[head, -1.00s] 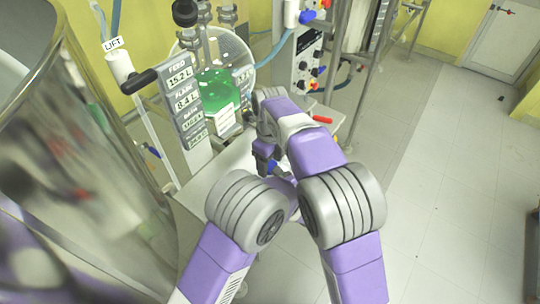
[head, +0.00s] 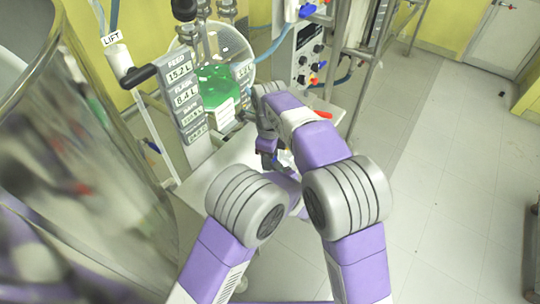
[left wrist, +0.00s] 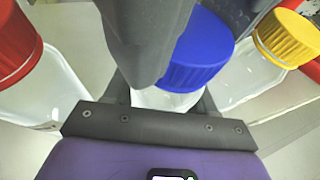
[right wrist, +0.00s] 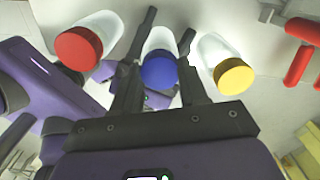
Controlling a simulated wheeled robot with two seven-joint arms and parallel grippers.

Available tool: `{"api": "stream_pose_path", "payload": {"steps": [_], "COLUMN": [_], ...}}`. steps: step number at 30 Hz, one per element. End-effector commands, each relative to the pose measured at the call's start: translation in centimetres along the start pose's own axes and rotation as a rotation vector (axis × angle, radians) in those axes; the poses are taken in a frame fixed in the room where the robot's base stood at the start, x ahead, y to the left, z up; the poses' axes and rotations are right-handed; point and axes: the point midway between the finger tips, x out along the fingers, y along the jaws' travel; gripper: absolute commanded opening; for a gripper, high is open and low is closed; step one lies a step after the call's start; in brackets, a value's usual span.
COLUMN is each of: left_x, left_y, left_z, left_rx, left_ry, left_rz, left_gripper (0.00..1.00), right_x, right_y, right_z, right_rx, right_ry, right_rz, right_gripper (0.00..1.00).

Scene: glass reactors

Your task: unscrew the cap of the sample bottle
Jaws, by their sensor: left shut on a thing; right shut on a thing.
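The sample bottle with a blue cap stands between a red-capped and a yellow-capped bottle. Its blue cap (right wrist: 158,73) shows in the right wrist view and, close up, in the left wrist view (left wrist: 203,48). My right gripper (right wrist: 160,82) is shut on the blue cap, a finger on either side. My left gripper (left wrist: 165,98) is shut on the clear bottle body (left wrist: 165,99) below the cap; a dark finger of the right gripper covers part of this view. In the head view my arms hide the bottles.
The red-capped bottle (left wrist: 45,90) and yellow-capped bottle (left wrist: 250,75) stand close on either side. In the head view, a glass reactor with green liquid (head: 215,88) stands behind a display post (head: 185,100). A large shiny vessel (head: 80,150) fills the left.

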Motion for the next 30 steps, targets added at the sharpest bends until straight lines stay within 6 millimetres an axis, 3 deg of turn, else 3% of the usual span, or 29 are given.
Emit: {"api": "stream_pose_path", "payload": {"steps": [6,7,12,20,30], "left_x": [0.0,0.0,0.0,0.0,0.0], "left_y": [0.0,0.0,0.0,0.0,0.0], "left_z": [0.0,0.0,0.0,0.0,0.0], "left_rx": [0.0,0.0,0.0,0.0,0.0], "left_ry": [-0.001,-0.001,-0.001,-0.001,0.0], "left_rz": [0.0,0.0,0.0,0.0,0.0], "left_gripper": [0.0,0.0,0.0,0.0,0.0], "right_x": [0.0,0.0,0.0,-0.1,-4.0], "right_y": [0.0,0.0,0.0,0.0,0.0], "right_z": [0.0,0.0,0.0,0.0,0.1], "right_rx": [0.0,0.0,0.001,0.002,0.001], "right_ry": [0.0,0.0,0.0,-0.001,-0.002], "right_rz": [0.0,0.0,0.0,-0.001,-0.002], "right_gripper": [0.07,0.45,0.69,0.69,0.69]}}
